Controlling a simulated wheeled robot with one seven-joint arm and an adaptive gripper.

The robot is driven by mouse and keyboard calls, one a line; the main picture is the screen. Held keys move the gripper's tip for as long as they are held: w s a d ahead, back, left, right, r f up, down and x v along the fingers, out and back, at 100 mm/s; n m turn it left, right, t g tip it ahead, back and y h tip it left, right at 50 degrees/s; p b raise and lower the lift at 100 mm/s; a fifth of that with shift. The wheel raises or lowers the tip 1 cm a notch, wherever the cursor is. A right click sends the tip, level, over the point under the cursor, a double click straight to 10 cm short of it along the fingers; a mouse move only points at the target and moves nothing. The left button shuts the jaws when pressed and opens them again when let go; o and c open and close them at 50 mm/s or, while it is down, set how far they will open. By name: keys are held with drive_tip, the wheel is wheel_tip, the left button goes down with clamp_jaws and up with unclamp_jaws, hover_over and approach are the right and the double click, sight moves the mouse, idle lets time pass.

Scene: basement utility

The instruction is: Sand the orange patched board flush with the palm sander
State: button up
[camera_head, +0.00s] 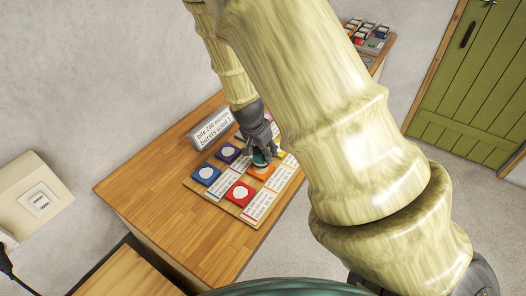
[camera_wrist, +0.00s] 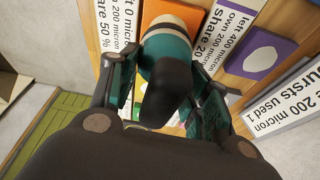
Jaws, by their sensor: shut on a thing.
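My gripper (camera_head: 260,147) is shut on the palm sander (camera_head: 260,158), which has a teal body, a cream band and a dark grip. In the wrist view the sander (camera_wrist: 166,52) sits between the two fingers of my gripper (camera_wrist: 165,92). The sander is over the orange patched board (camera_head: 256,174) and covers part of it; I cannot tell whether it touches. The board's orange face shows past the sander in the wrist view (camera_wrist: 188,14). Its patch is hidden behind the sander.
Blue (camera_head: 206,174), purple (camera_head: 228,153) and red (camera_head: 240,193) boards with white patches surround it, with printed cards. A sign (camera_head: 212,130) reading "bite 200 micron, bursts used 1" stands behind. The wooden bench (camera_head: 150,190) is clear at left. My arm hides its right part.

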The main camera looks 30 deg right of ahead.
drive_tip(key=shift+r+p, duration=1.25)
drive_tip(key=shift+r, duration=0.8)
drive_tip(key=shift+f, duration=0.1)
